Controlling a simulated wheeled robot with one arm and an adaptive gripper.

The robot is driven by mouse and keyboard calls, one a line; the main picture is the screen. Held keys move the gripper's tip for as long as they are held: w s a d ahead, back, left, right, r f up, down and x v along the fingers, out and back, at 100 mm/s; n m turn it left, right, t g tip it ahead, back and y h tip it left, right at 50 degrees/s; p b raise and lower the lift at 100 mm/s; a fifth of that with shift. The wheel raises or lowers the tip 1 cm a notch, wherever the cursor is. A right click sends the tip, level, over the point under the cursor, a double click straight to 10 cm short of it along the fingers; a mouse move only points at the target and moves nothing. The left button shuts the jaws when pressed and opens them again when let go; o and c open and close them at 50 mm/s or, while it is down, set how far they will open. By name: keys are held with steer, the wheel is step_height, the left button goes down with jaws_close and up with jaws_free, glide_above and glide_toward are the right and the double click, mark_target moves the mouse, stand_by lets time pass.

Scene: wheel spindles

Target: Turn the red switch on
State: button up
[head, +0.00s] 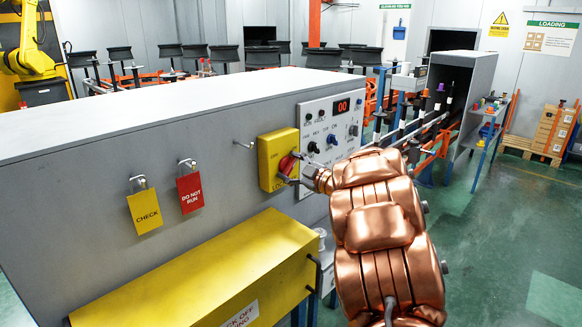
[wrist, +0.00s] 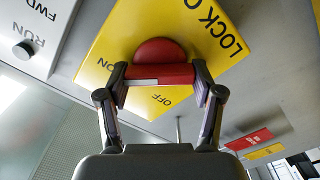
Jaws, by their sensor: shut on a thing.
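The red switch (wrist: 160,52) is a round red knob with a red bar handle, mounted on a yellow lock-out box (wrist: 215,50) marked ON and OFF. In the head view the red switch (head: 287,164) is partly covered by my gripper (head: 297,171), which reaches the box (head: 272,150) from the right. In the wrist view my gripper (wrist: 161,76) has one finger at each end of the red bar and is shut on it. The OFF label lies on the gripper side of the bar, and ON lies to its left. I cannot tell which label the handle points to.
A white control panel (head: 331,112) with knobs and a red 00 display adjoins the yellow box. A yellow CHECK padlock tag (head: 146,211) and a red DO NOT RUN tag (head: 190,192) hang left. A yellow cover (head: 215,270) juts out below. Green floor (head: 500,240) is open at right.

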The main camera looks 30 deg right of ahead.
steer(key=o, duration=1.2)
steer(key=shift+c, duration=0.2)
steer(key=shift+s+d, duration=0.1)
steer(key=v, duration=1.1)
steer(key=shift+s, duration=0.4)
steer(key=shift+d, duration=0.1)
